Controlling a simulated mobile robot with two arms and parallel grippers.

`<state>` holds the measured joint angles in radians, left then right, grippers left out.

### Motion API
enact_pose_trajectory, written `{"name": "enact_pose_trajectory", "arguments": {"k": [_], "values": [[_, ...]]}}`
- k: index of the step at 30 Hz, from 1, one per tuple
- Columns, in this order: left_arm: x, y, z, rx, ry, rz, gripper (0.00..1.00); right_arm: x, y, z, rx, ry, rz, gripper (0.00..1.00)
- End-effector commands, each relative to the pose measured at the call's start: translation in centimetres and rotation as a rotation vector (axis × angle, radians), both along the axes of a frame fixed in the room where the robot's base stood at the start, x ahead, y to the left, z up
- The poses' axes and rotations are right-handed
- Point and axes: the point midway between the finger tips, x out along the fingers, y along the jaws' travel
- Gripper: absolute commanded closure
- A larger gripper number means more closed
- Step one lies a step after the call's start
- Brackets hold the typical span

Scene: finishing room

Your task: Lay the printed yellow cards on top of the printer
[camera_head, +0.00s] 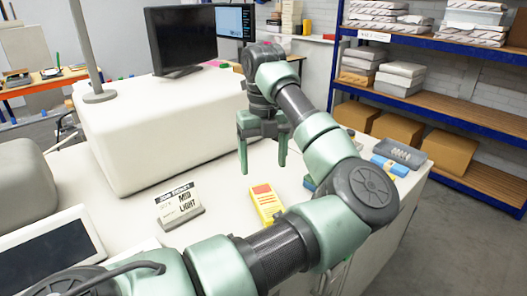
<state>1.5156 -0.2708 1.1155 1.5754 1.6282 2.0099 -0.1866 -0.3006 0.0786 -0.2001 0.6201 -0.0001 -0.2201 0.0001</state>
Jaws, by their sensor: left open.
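The printed yellow cards (266,201), with a red patch at one end, lie on the white surface in the middle of the view. I cannot tell how many cards there are. The printer appears to be the big white machine, with a raised white block (140,140) on its left part. My left gripper (263,164) is open and empty, fingers pointing down, above the white surface and beyond the cards. My left arm passes close in front of the cards. My right gripper does not show.
A tilted screen (50,262) is at lower left. A blue roll (389,166) and a grey tray (400,153) lie at right, near blue-framed shelves (470,113).

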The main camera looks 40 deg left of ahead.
Motion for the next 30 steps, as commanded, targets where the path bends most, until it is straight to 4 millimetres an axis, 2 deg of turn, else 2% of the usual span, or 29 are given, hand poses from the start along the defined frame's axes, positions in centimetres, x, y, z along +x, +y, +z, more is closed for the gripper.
{"name": "enact_pose_trajectory", "arguments": {"k": [3,9,30], "values": [[0.1,0.0,1.9,-0.002,-0.004,-0.002,0.24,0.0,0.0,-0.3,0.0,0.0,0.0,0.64],[0.0,0.0,3.5,-0.001,0.0,-0.001,0.24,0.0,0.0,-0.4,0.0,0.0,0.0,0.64],[0.0,0.0,3.6,-0.001,0.0,0.0,0.24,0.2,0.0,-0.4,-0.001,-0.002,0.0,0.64]]}}
